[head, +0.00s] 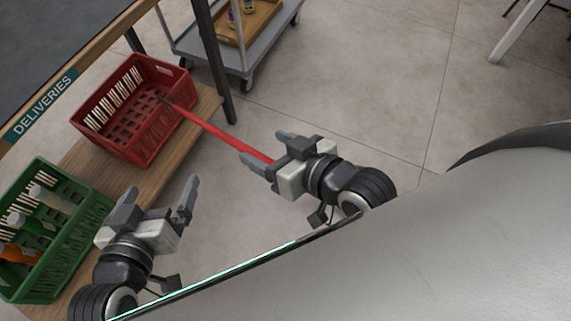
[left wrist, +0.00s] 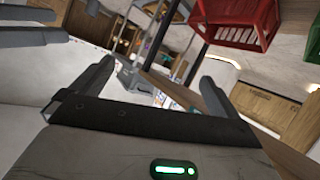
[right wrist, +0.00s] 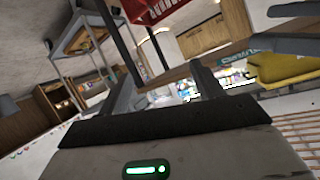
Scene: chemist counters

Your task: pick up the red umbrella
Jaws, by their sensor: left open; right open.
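The red umbrella (head: 222,134) is long and thin. Its dark tip lies at the red crate (head: 147,138), and its shaft slants down to the right. My right gripper (head: 262,147) is open, with the umbrella's near end showing between its fingers in the head view; I cannot tell whether they touch. The gripper hides part of that end. I cannot make out the umbrella in either wrist view. My left gripper (head: 160,190) is open and empty, below the red crate in the picture and apart from the umbrella.
The red crate stands on a wooden shelf (head: 158,177). A green crate (head: 78,249) with bottles is at lower left. A dark post (head: 213,65) rises beside the shelf. A grey cart (head: 274,40) with a wooden tray stands behind.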

